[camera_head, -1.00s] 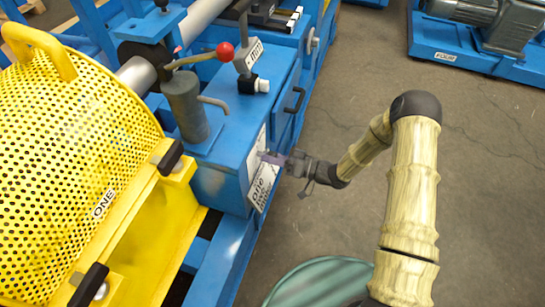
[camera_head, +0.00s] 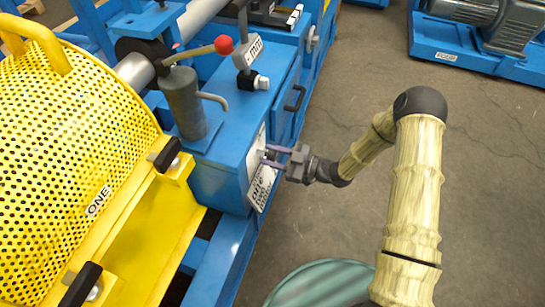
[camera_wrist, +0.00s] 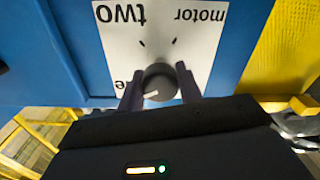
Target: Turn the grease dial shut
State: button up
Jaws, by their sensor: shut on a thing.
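The dial is a round black knob (camera_wrist: 158,80) with a white pointer mark, on a white label plate on a blue cabinet. In the wrist view the pointer mark lies toward the lower left. The upside-down print reads "motor" and "two"; another word is partly hidden behind a finger. My gripper (camera_head: 269,156) reaches the blue cabinet's side face from the right in the head view. Its two dark purple fingers (camera_wrist: 160,86) sit on either side of the knob and are shut on it.
A tilted white label (camera_head: 261,187) is just below my gripper. A blue cabinet (camera_head: 225,160) carries a red-ball lever (camera_head: 224,45) and a grey cylinder (camera_head: 185,103). A yellow perforated guard (camera_head: 65,130) stands left. Floor to the right is open; a green round object (camera_head: 320,285) is at the bottom.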

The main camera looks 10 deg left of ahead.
jog(key=n+b, duration=0.1)
jog(key=n, duration=0.1)
jog(key=n+b, duration=0.1)
jog(key=n, duration=0.1)
jog(key=n+b, duration=0.1)
jog(key=n, duration=0.1)
jog(key=shift+d+f, duration=0.1)
jog(key=shift+f, duration=0.15)
jog(key=n+b, duration=0.3)
jog(key=n, duration=0.1)
jog(key=shift+n, duration=0.3)
jog(key=shift+r+n+b, duration=0.1)
jog(key=shift+n+b, duration=0.45)
jog(key=shift+n, duration=0.25)
jog(key=o, duration=1)
jog(key=shift+r, duration=0.1)
